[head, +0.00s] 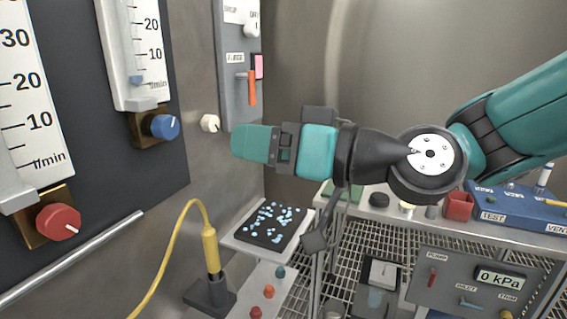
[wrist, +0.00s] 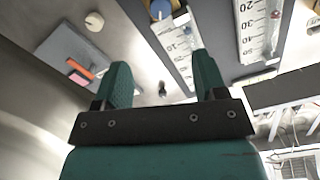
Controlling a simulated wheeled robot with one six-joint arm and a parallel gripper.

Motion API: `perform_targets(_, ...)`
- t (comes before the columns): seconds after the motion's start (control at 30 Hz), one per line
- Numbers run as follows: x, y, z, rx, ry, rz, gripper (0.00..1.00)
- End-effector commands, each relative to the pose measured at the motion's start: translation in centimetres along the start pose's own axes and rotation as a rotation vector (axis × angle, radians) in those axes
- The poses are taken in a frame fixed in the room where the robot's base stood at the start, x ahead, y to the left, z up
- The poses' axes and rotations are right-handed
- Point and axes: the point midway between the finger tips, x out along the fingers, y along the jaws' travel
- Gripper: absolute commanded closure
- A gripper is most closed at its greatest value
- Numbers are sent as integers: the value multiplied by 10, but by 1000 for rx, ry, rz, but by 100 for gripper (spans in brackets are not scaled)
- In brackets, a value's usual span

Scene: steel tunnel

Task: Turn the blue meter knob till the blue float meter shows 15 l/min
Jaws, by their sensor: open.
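The blue meter knob (head: 165,127) sits on a brass block under the blue float meter (head: 134,45), with a white pointer line on its face. The meter's blue float (head: 136,79) is near the bottom of the scale, below the 10 mark. In the wrist view the blue knob (wrist: 160,9) is at the top edge, beyond the fingertips, with the meter scale (wrist: 180,38) beside it. My gripper (wrist: 164,70) is open and empty, its fingers apart. In the head view my gripper (head: 240,143) is right of the blue knob and not touching it.
A cream knob (head: 210,123) lies between my gripper and the blue knob in the picture. A red knob (head: 58,222) and larger meter (head: 28,100) are at left. A panel with an orange lever (head: 252,88) is above my gripper. A yellow cable (head: 165,250) hangs below.

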Motion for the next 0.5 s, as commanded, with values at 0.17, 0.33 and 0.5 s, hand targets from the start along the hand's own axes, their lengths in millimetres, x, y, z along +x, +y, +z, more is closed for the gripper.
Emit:
perform_targets(0.17,-21,1,1,-1,0,2,35)
perform_targets(0.33,-25,0,0,0,0,-1,35)
perform_targets(0.5,-25,0,-1,0,0,-1,35)
